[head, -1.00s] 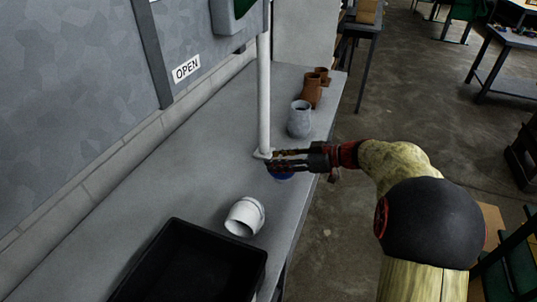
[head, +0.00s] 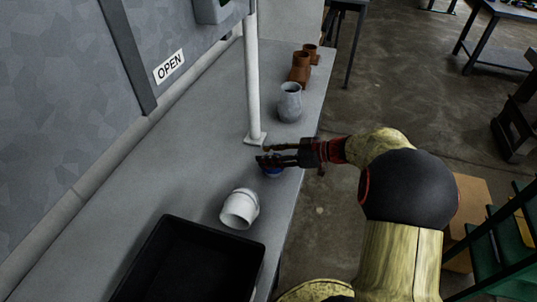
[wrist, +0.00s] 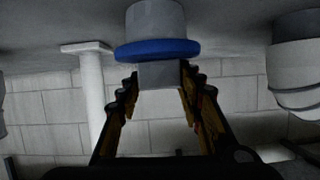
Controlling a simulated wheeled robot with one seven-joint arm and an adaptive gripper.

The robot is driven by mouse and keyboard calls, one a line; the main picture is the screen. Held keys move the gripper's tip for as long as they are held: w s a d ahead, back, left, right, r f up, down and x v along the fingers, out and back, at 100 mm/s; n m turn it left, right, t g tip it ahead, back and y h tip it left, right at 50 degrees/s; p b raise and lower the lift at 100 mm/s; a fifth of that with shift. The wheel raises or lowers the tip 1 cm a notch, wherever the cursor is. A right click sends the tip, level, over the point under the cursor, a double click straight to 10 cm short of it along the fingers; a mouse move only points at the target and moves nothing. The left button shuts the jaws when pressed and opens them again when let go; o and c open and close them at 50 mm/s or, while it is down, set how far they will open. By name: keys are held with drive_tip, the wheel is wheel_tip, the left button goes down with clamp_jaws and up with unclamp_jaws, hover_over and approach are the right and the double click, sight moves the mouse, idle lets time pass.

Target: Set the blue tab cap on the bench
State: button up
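The blue tab cap (wrist: 157,50) shows in the wrist view as a grey round body with a blue flange and a grey square tab facing me. My gripper (wrist: 160,75) has a finger on each side of the tab, closed in against it. In the head view my gripper (head: 262,161) is low over the grey bench (head: 190,155), near its right edge. The cap (head: 272,172) shows there as a bit of blue below the fingers, mostly hidden by them. I cannot tell whether its underside touches the bench.
A white pipe elbow (head: 240,208) and a black bin (head: 190,262) are nearer on the bench. A white post (head: 253,85) stands just beyond my gripper. A grey jug-like fitting (head: 290,102) and brown fittings (head: 300,68) are farther back. Bare bench lies left of the post.

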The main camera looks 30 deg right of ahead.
drive_tip(key=o, duration=0.5)
drive_tip(key=shift+c, duration=0.2)
drive_tip(key=shift+r, duration=0.15)
drive_tip(key=p+v, duration=0.3)
drive_tip(key=v, duration=0.9)
drive_tip(key=s+a+r+m+g+h, duration=0.1)
drive_tip(key=s+a+r+g, duration=0.15)
drive_tip(key=a, duration=0.45)
drive_tip(key=s+a+r+m+g+h, duration=0.1)
drive_tip(key=s+a+r+g, duration=0.15)
drive_tip(key=a, duration=0.35)
drive_tip(key=s+a+r+m+h, duration=0.2)
drive_tip(key=s+r+m+h, duration=0.1)
drive_tip(key=s, duration=0.2)
drive_tip(key=s+a+r+m+t+h, duration=0.1)
drive_tip(key=s+a+r+m+h, duration=0.2)
drive_tip(key=s+h, duration=0.1)
drive_tip(key=shift+s+a+m+h, duration=0.3)
drive_tip(key=shift+s, duration=0.5)
